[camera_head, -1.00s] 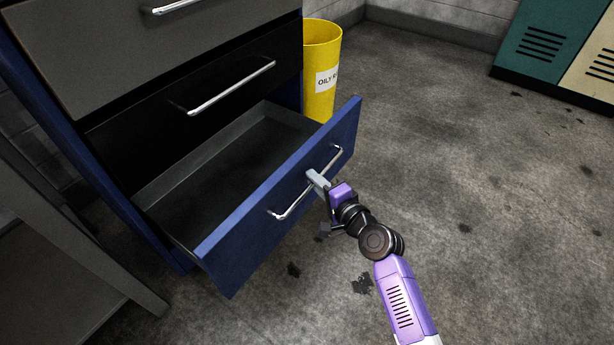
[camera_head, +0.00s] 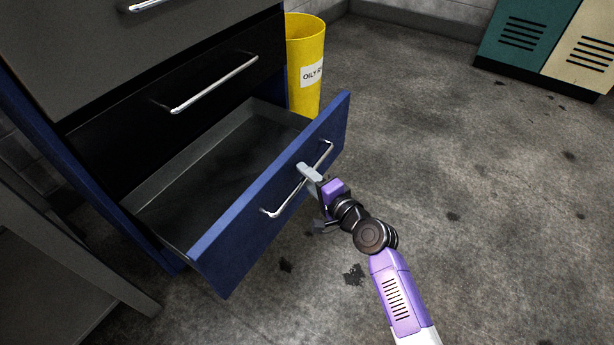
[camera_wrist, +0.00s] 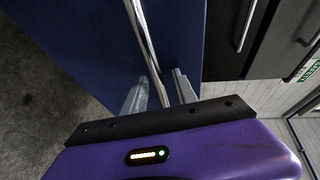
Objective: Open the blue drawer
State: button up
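The blue drawer (camera_head: 262,207) is the lowest in the cabinet and stands pulled well out, its empty dark inside showing. Its silver bar handle (camera_head: 277,213) runs along the blue front. My gripper (camera_head: 309,173) is at the handle, near its middle. In the wrist view the handle (camera_wrist: 143,40) passes between the two grey fingers of my gripper (camera_wrist: 160,91). The fingers stand apart, with visible gaps beside the bar, so they do not look clamped on it. The blue front (camera_wrist: 95,45) lies just beyond them.
A closed black drawer (camera_head: 125,140) and a grey drawer (camera_head: 120,60) sit above. A yellow bin (camera_head: 304,45) stands behind the open drawer. A grey table-like structure (camera_head: 60,255) is at the left. The floor to the right is clear, up to lockers (camera_head: 530,40).

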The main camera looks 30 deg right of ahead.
jog(key=a+p+v, duration=0.1)
jog(key=v, duration=0.6)
jog(key=shift+s+d+p, duration=0.35)
jog(key=shift+s+d, duration=0.05)
jog(key=shift+d, duration=0.1)
jog(key=s+d+r+n+t+h, duration=0.1)
jog(key=s+d+r+n+h, duration=0.3)
jog(key=s, duration=0.4)
jog(key=s+a+r+n+g+y, duration=0.1)
jog(key=s+a+r+n, duration=0.2)
jog(key=s, duration=0.6)
jog(key=s+a+r+n, duration=0.1)
jog(key=s+a+n, duration=0.35)
jog(key=s, duration=0.55)
jog(key=s+a+r+n+g+y, duration=0.1)
jog(key=s+a+r+n, duration=0.2)
jog(key=s, duration=0.6)
notch_tip(320, 180, up, 32)
jog(key=n+p, duration=0.1)
jog(key=p, duration=3.2)
jog(key=shift+d, duration=0.15)
